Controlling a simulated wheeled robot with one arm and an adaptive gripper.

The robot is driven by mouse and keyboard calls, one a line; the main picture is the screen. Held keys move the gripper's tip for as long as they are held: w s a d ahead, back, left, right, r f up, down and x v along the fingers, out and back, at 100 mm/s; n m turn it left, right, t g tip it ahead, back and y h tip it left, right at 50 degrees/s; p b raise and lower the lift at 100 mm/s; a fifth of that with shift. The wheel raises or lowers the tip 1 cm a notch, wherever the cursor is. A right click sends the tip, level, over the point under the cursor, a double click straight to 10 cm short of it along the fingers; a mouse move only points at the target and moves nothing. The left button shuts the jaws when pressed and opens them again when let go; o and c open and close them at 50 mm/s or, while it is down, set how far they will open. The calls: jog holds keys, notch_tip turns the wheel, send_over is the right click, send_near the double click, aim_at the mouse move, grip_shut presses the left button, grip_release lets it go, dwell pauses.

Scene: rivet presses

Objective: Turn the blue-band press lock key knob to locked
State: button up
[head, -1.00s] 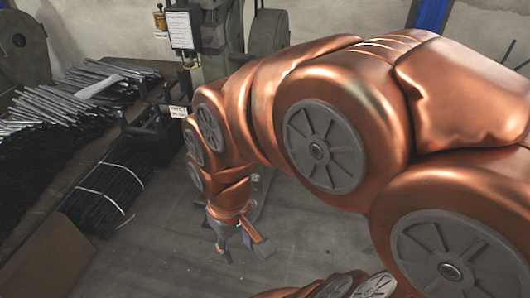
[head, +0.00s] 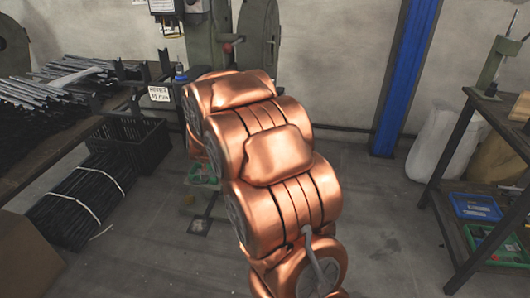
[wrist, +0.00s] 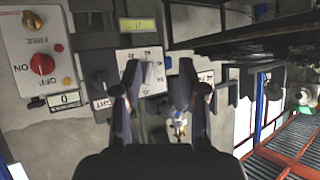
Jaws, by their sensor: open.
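A grey-green press (head: 257,40) stands behind my arm in the head view; no blue band on it is clear to me. The label beside the small knob seems to read FREE. I cannot tell which press this panel belongs to. My gripper (wrist: 158,75) is open and empty, with its fingers in front of a whitish plate (wrist: 135,68), right of the panel. My arm hides the gripper in the head view.
A bench with metal rods (head: 60,85) and a black crate (head: 135,145) stand at the left. A blue post (head: 405,75) rises at the back. A dark shelf table (head: 480,150) with trays (head: 475,206) stands at the right. The floor between is mostly clear.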

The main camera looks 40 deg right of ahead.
jog(key=w+d+f+m+t+h+b, duration=0.25)
jog(key=d+f+h+b, duration=0.6)
jog(key=d, duration=0.75)
jog(key=s+d+f+m+h+b, duration=0.3)
jog(key=s+d+f+h+b, duration=0.15)
jog(key=d+f+b, duration=0.45)
jog(key=b+x, duration=0.1)
jog(key=x, duration=0.7)
jog(key=shift+s+d+g+h+b, duration=0.15)
jog(key=shift+d+g+h+b, duration=0.15)
jog(key=shift+g, duration=0.15)
grip_shut()
